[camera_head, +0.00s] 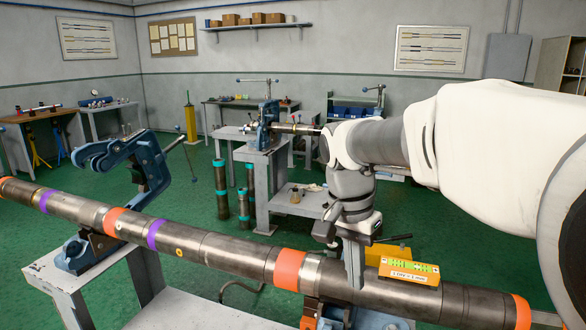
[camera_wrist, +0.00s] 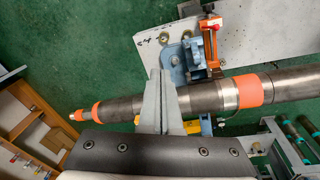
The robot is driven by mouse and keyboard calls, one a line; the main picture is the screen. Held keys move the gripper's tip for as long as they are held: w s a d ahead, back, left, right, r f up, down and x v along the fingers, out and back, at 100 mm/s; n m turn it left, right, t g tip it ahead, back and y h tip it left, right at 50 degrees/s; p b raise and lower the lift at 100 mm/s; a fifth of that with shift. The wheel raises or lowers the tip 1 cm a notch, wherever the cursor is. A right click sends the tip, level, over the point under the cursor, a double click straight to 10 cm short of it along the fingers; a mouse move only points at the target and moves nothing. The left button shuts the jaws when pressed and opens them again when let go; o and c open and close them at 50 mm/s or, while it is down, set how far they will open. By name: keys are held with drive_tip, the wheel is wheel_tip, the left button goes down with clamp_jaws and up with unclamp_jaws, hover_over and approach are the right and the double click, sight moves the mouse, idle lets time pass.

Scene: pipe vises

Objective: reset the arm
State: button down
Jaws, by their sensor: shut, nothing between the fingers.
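My gripper (camera_head: 354,283) is at the end of my arm, which reaches in from the right. Its grey fingers are shut and empty, pointing down just in front of the long pipe in the head view; I cannot tell if they touch it. In the wrist view the fingertips (camera_wrist: 161,74) come together and overlap the pipe. The pipe (camera_head: 228,252) is grey metal with orange and purple bands and runs across the foreground. It also shows in the wrist view (camera_wrist: 205,97).
A yellow level (camera_head: 408,271) is on the pipe, right of my fingers. A blue pipe vise (camera_head: 148,163) stands swung open at left. In the wrist view a blue and orange vise part (camera_wrist: 208,42) is close to my fingers. A workbench (camera_head: 262,180) stands behind.

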drive_tip(key=s+d+r+n+t+p, duration=0.1)
drive_tip(key=s+n+t, duration=0.1)
drive_tip(key=s+n, duration=0.2)
drive_tip(key=s+d+r+n+t+y+p, duration=0.1)
drive_tip(key=s+d+n+t+p, duration=0.1)
drive_tip(key=s, duration=0.8)
drive_tip(key=shift+s+d+r+n+t+y, duration=0.35)
drive_tip(key=shift+n+t, duration=0.45)
drive_tip(key=shift+n, duration=0.4)
drive_tip(key=shift+a, duration=0.25)
